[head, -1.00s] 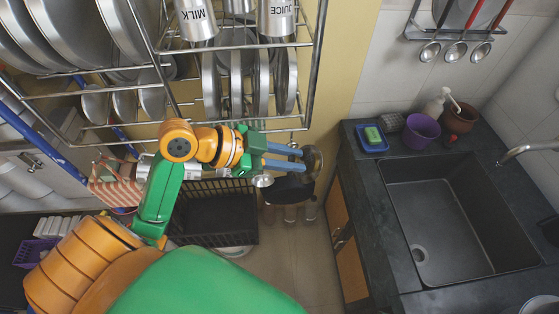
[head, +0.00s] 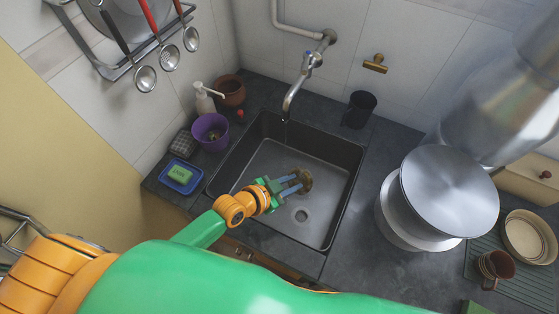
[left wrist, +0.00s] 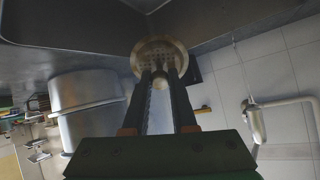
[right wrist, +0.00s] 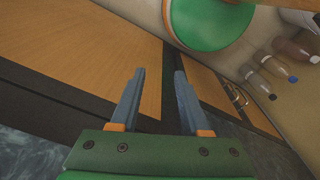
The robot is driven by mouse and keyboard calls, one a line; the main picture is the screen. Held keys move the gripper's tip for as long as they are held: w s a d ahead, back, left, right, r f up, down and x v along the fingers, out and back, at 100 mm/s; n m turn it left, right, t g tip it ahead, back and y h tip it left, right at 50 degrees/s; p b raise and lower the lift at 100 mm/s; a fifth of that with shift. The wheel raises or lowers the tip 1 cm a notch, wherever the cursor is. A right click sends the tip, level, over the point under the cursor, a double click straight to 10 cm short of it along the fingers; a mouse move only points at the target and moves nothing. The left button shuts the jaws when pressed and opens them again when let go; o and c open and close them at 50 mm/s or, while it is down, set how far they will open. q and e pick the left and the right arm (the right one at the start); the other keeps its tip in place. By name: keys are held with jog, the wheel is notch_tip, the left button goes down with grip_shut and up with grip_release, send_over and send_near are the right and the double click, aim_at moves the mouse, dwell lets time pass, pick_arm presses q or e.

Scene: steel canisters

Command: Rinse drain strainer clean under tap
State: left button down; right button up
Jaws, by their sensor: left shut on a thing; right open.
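My left gripper (head: 291,184) is shut on the drain strainer (head: 305,180), a small round brownish piece, and holds it over the dark sink basin (head: 262,165). In the left wrist view the strainer (left wrist: 160,57) shows its perforated disc and a knob between the fingertips. The tap (head: 296,88) is on the wall behind the sink, its spout end above the basin's back part. The strainer is nearer the front than the spout. I cannot tell if water runs. My right gripper (right wrist: 155,100) is open and empty in the right wrist view, in front of wooden cabinet doors.
A blue soap dish (head: 181,177) with green soap, a purple pot (head: 210,130) and a soap dispenser (head: 204,98) stand left of the sink. A black cup (head: 359,108) stands behind right. A big steel pot (head: 447,192) stands to the right. The drain hole (head: 301,215) is uncovered.

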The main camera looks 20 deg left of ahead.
pick_arm(q)
jog(key=shift+w+d+f, duration=0.15)
jog(key=shift+d+f, duration=0.05)
jog(key=shift+d, duration=0.05)
jog(key=b, duration=0.1)
jog(key=w+b, duration=0.1)
jog(key=b, duration=0.1)
jog(key=shift+w+a+f, duration=0.1)
jog(key=shift+a+f, duration=0.1)
jog(key=shift+a, duration=0.05)
jog(key=w+a+f+b, duration=0.1)
jog(key=w+a+b, duration=0.3)
jog(key=w+b, duration=0.6)
jog(key=shift+w+a+f+b, duration=0.25)
jog(key=shift+f+b, duration=0.1)
jog(key=shift+b, duration=0.1)
pick_arm(e)
notch_tip(320, 180, down, 14)
jog(key=shift+s+d, duration=0.15)
jog(key=shift+s, duration=0.3)
jog(key=shift+r, duration=0.15)
pick_arm(q)
jog(key=shift+d, duration=0.2)
jog(key=shift+w+d, duration=0.2)
jog(key=shift+d, duration=0.25)
